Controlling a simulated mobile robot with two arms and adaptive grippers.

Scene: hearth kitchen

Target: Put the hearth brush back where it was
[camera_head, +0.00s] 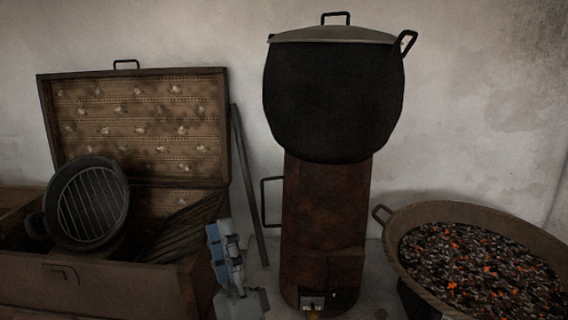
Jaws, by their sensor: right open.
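I cannot make out a hearth brush for certain in the head view. A thin dark pair of rods (248,185) leans against the wall between the open chest and the stove; I cannot tell what it is. My right gripper (224,242), blue and grey, is low in the middle, in front of the chest's right end and left of the stove. It is open, and I see nothing held in it. My left gripper is not in view.
An open wooden chest (100,285) at left holds a dark round pan with a grille (92,205). A rusty stove (325,210) carries a big lidded black pot (333,100). At right stands a wide pan (412,212) of glowing embers (480,265).

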